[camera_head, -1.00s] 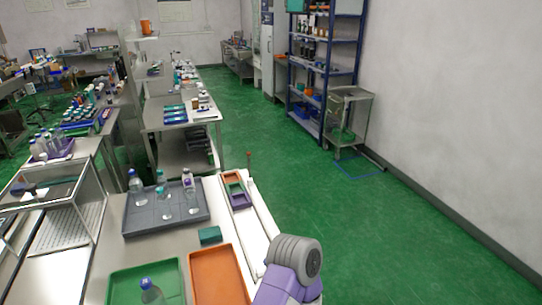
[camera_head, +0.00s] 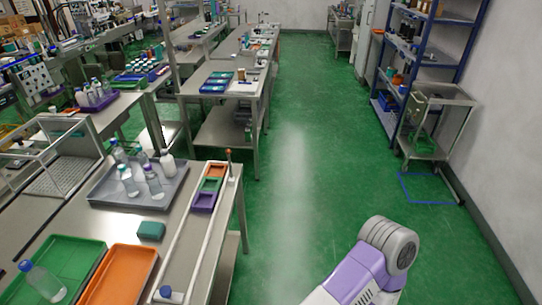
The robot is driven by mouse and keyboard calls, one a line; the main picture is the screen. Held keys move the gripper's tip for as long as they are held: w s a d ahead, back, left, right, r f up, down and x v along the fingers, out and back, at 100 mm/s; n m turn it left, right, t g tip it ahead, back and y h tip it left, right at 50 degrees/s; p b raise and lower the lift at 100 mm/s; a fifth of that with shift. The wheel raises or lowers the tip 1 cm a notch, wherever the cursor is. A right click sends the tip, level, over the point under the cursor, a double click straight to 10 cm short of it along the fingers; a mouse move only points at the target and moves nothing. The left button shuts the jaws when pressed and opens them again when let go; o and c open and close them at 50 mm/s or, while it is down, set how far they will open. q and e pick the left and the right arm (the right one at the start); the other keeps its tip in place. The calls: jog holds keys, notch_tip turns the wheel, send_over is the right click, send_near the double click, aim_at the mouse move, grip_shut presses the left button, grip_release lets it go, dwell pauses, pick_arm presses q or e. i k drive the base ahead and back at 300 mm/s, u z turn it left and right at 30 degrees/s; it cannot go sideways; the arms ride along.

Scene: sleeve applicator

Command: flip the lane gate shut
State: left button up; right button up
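Part of my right arm (camera_head: 375,259), white and purple with a grey joint, shows at the bottom right, over the floor and apart from the bench. Neither of my grippers is in view.
The near bench holds a grey tray (camera_head: 103,193) with several bottles, a green tray (camera_head: 75,252), an orange tray (camera_head: 112,280) and a teal block (camera_head: 151,231). A blue shelf rack (camera_head: 437,50) and a cart (camera_head: 444,118) stand right. The green aisle floor (camera_head: 300,170) is clear.

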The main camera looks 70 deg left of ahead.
aim_at(228, 151)
jog(key=i, duration=0.75)
jog(key=u, duration=3.25)
jog(key=k, duration=0.6)
jog(key=z, duration=0.5)
jog(key=i, duration=1.4)
jog(key=z, duration=0.35)
